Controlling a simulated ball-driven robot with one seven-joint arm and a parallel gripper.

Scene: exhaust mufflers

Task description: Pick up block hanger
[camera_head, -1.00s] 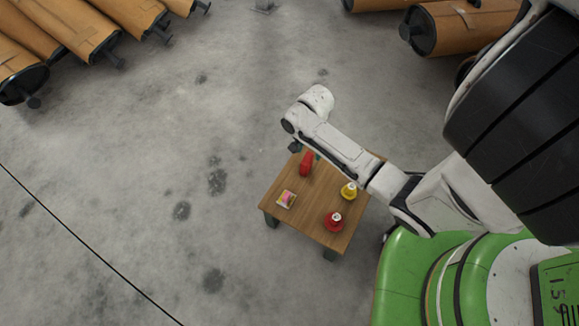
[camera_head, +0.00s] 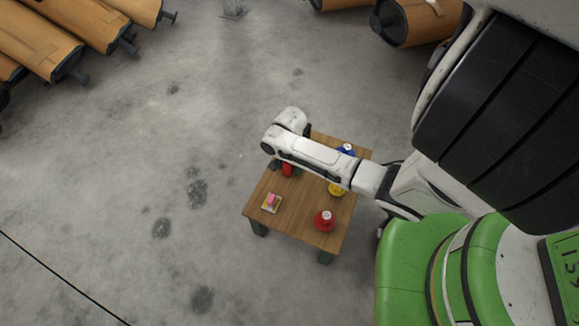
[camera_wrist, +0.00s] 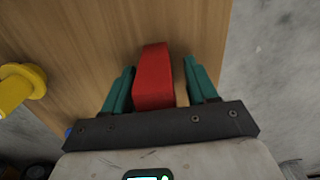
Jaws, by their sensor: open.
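A red elongated block (camera_wrist: 154,78), which I take to be the block hanger, lies on the wooden table. In the wrist view it sits between the two teal fingers of my gripper (camera_wrist: 158,68), with a gap on each side. The fingers are open and hold nothing. In the head view the red block (camera_head: 287,170) shows only partly beneath my arm, which hides the rest. My gripper there is mostly hidden under the wrist. How high the fingers are above the tabletop is hard to tell.
The wooden table (camera_head: 290,218) also holds a small pale block with a pink top (camera_head: 271,203), a red item (camera_head: 324,221), a yellow item (camera_head: 337,189) and a blue item (camera_head: 347,150). Brown mufflers (camera_head: 100,35) lie beyond. The concrete floor left of the table is clear.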

